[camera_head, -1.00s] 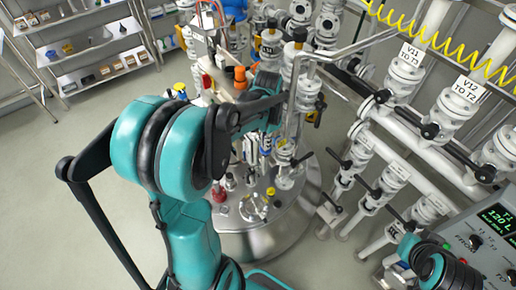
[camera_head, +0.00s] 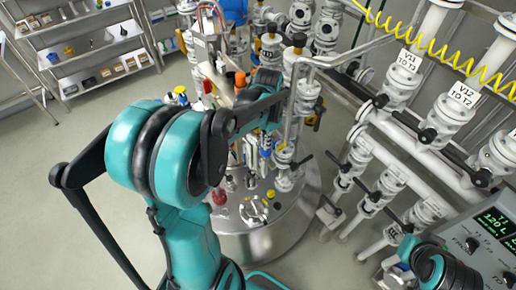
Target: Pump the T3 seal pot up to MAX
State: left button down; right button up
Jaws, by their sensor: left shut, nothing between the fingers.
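My left arm comes up from the bottom and bends right over the reactor vessel's round steel lid (camera_head: 270,240). My left gripper (camera_head: 284,101) is at the far end of that arm, small and partly hidden by my own forearm. It is shut and appears empty, close beside the upright metal pipework on the lid. A long grey bent bar (camera_head: 350,52) runs above it to the right; I cannot tell whether it is a pump lever. I cannot single out the T3 seal pot or its MAX mark. My right gripper is not in view.
White valves with black handles and labels V11 (camera_head: 409,62) and V12 (camera_head: 463,96) stand at the right. A control panel (camera_head: 480,240) reading 120 L is at the lower right. Shelves (camera_head: 90,50) stand at the back left. The floor (camera_head: 50,200) at left is clear.

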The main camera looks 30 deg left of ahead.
pick_arm(q)
jog(key=shift+f, duration=0.1)
dwell(0.4)
jog(key=shift+f+b, duration=1.95)
jog(key=shift+f, duration=0.15)
jog(key=shift+r+p, duration=1.55)
jog(key=shift+r, duration=0.65)
jog(key=shift+f, duration=0.1)
jog(key=shift+f+b, duration=1.8)
jog(key=shift+f, duration=0.2)
jog(key=shift+r, duration=0.1)
jog(key=shift+r+p, duration=1.55)
jog(key=shift+r, duration=0.55)
